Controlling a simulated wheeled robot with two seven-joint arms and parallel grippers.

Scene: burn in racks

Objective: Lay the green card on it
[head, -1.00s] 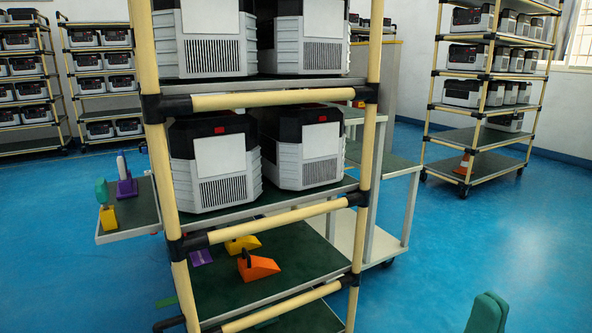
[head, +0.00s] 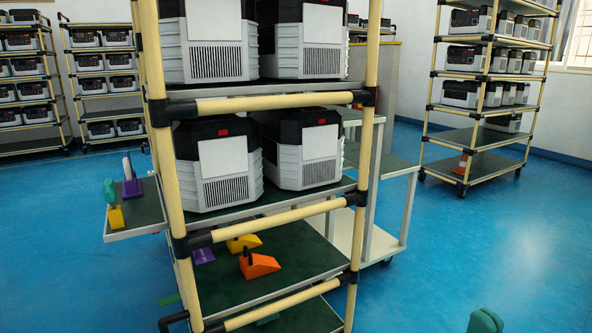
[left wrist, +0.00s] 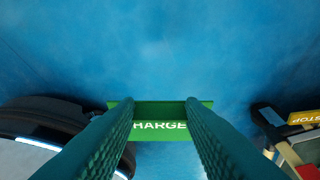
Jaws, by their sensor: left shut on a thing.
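The green card (left wrist: 160,121) shows in the left wrist view, with white letters reading "HARGE" between my fingers. My left gripper (left wrist: 160,103) is shut on it, and the card's ends stick out past both fingers. Blue floor shows behind the card. My left gripper is not in the head view. My right gripper (head: 486,321) shows only as a teal tip at the bottom right edge of the head view; its opening cannot be told. Which thing the card belongs on cannot be told.
A rack with cream posts (head: 165,170) holds power units (head: 218,165); its lower shelf (head: 290,262) carries an orange wedge (head: 260,265) and a yellow wedge (head: 243,242). Floor is clear at right.

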